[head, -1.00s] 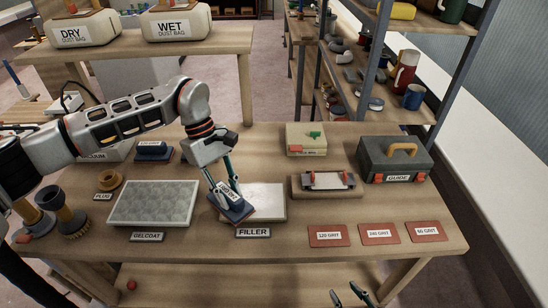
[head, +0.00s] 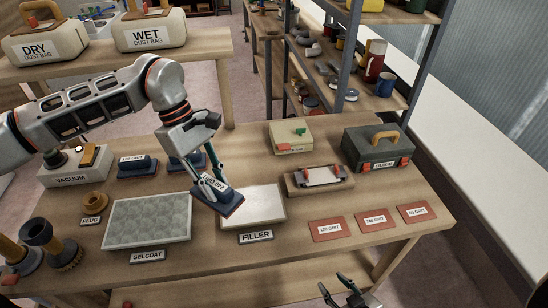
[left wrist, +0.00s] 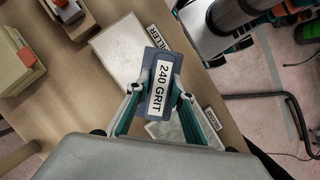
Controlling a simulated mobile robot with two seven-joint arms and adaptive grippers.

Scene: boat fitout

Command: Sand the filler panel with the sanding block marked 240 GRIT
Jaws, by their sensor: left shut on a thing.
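The sanding block marked 240 GRIT (left wrist: 161,88) is dark blue with a white label. My left gripper (head: 208,183) is shut on it; the block also shows in the head view (head: 230,203), tilted in the picture. The filler panel (head: 258,204) is a pale flat plate behind the FILLER label (head: 256,237); it also shows in the left wrist view (left wrist: 116,45). The block overlaps the panel's left edge in the head view; I cannot tell whether they touch. My right gripper (head: 345,292) is at the bottom edge, its fingers apart and empty.
The gelcoat panel (head: 147,222) lies left of the filler panel. Blue blocks (head: 137,166) stand behind it, near the vacuum (head: 70,168). A clamp fixture (head: 318,178), a toolbox (head: 376,150) and red grit pads (head: 327,229) are to the right. Bare wood lies between them.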

